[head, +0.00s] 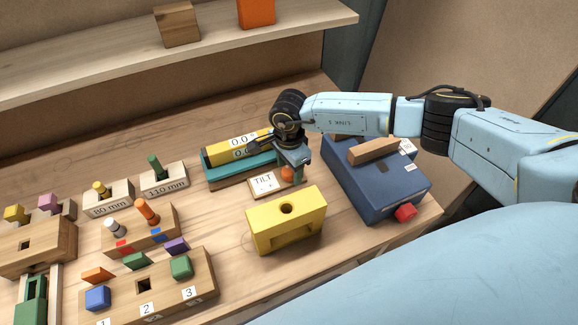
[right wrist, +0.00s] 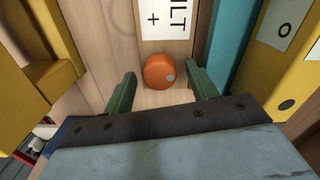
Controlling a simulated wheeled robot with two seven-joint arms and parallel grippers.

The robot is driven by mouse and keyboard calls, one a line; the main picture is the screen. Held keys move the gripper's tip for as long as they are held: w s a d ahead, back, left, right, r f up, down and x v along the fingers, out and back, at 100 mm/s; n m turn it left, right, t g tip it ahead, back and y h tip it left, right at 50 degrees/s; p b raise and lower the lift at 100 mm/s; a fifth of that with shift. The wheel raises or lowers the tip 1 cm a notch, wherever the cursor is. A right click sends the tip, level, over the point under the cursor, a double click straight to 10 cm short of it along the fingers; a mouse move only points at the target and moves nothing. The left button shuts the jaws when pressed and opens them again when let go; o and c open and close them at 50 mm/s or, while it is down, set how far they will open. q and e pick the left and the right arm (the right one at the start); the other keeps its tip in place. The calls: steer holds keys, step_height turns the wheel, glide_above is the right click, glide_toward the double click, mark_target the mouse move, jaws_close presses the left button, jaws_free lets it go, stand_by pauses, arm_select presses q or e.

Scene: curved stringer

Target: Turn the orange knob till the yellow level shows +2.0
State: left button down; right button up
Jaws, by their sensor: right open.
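The orange knob (head: 287,174) sits by a white TILT label (head: 264,183) in front of the yellow level. In the right wrist view the knob (right wrist: 159,71) lies between the two green fingers of my right gripper (right wrist: 162,88), with a gap on each side. My right gripper (head: 293,166) is open above the knob in the head view. The yellow level (head: 222,154) rests on a teal base (head: 230,175). Its display appears to read 0.0, and its right end is hidden behind my gripper. My left gripper is not in view.
A yellow block with a hole (head: 287,228) stands just in front of the knob. A blue box (head: 372,186) with a red knob (head: 405,212) is to the right. Wooden peg and block stands (head: 180,297) fill the left. A shelf (head: 120,58) runs behind.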

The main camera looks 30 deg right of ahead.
steer(key=c, duration=1)
steer(key=m, duration=0.7)
steer(key=shift+m, duration=0.3)
steer(key=m, duration=0.4)
steer(key=shift+m, duration=2)
